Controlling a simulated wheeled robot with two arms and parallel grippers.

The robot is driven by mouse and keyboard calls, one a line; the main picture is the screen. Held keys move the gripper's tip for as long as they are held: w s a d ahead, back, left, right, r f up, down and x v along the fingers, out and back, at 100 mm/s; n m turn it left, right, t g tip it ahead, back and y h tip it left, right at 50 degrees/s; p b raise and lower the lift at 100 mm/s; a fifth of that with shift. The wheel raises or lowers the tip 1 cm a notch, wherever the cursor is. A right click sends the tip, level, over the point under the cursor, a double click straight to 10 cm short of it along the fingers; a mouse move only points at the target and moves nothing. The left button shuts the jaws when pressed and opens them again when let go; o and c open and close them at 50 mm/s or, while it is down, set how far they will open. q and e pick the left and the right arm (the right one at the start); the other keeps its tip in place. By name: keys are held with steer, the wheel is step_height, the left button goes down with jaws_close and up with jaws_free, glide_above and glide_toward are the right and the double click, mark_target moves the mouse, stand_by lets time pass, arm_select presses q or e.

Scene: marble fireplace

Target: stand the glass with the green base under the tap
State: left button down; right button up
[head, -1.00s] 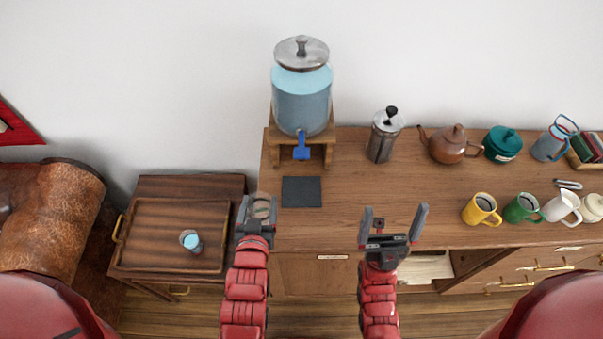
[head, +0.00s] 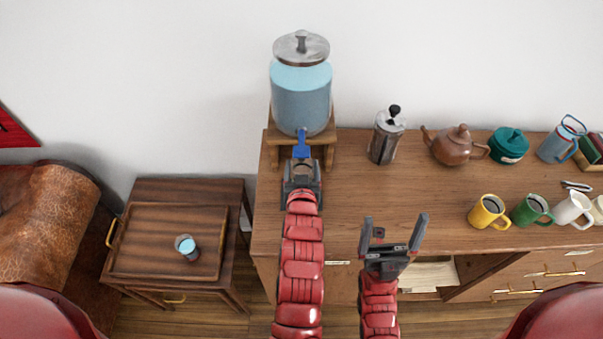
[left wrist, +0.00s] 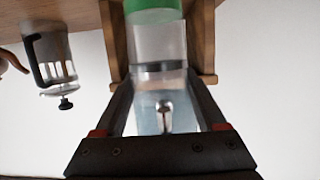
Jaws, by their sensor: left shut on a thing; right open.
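The glass with the green base (left wrist: 153,14) shows upside down in the left wrist view, its clear wall (left wrist: 158,42) between my fingers. In the head view the glass (head: 303,171) is partly hidden by my left gripper (head: 302,166). That gripper is shut on the glass at the dispenser's front, just below or before the blue tap (head: 301,147). I cannot tell whether the base touches the surface. The dark square mat seen earlier is largely covered by my left gripper. My right gripper (head: 393,236) is open and empty, over the cabinet's front edge.
The water dispenser (head: 301,97) stands on a wooden stand (head: 329,150). A French press (head: 386,138), teapot (head: 455,146) and several mugs stand to the right. Another glass (head: 187,246) sits on the side table's tray (head: 150,225). The cabinet top (head: 375,190) is clear in the middle.

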arm_select(q)
steer(key=shift+s+f, duration=0.1)
steer(key=shift+f, duration=1.5)
